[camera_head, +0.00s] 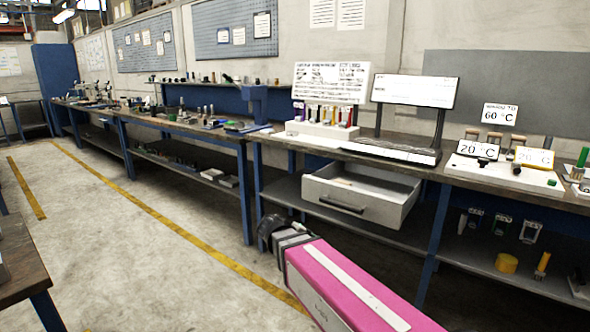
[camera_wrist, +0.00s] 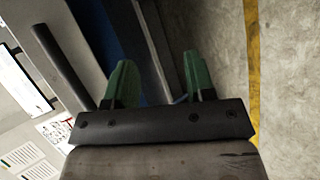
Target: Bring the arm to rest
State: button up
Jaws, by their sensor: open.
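My arm (camera_head: 345,290) is pink with a white stripe and reaches from the lower right of the head view towards the workbench. My gripper (camera_head: 268,228) is dark at its far end, in front of the bench and left of the open drawer (camera_head: 362,197). In the wrist view my gripper (camera_wrist: 160,85) shows two green fingers standing apart with nothing between them. It is open and empty. The wrist view looks sideways past the bench to the floor.
The workbench (camera_head: 467,178) runs along the wall, with its drawer pulled out. A sign stand (camera_head: 413,92), a rack of coloured tools (camera_head: 322,128) and 20 °C signs (camera_head: 478,150) stand on it. A table corner (camera_head: 18,258) is at lower left. The concrete floor (camera_head: 150,250) between is clear.

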jog(key=s+d+f+m+g+y, duration=0.2)
jog(key=s+d+f+m+y, duration=0.1)
jog(key=d+f+y, duration=0.2)
jog(key=s+d+f+m+g+y, duration=0.2)
jog(key=d+f+y, duration=0.3)
jog(key=d+f, duration=0.3)
jog(key=shift+s+d+f+m, duration=0.35)
jog(key=shift+s+f+m, duration=0.25)
jog(key=shift+f, duration=0.3)
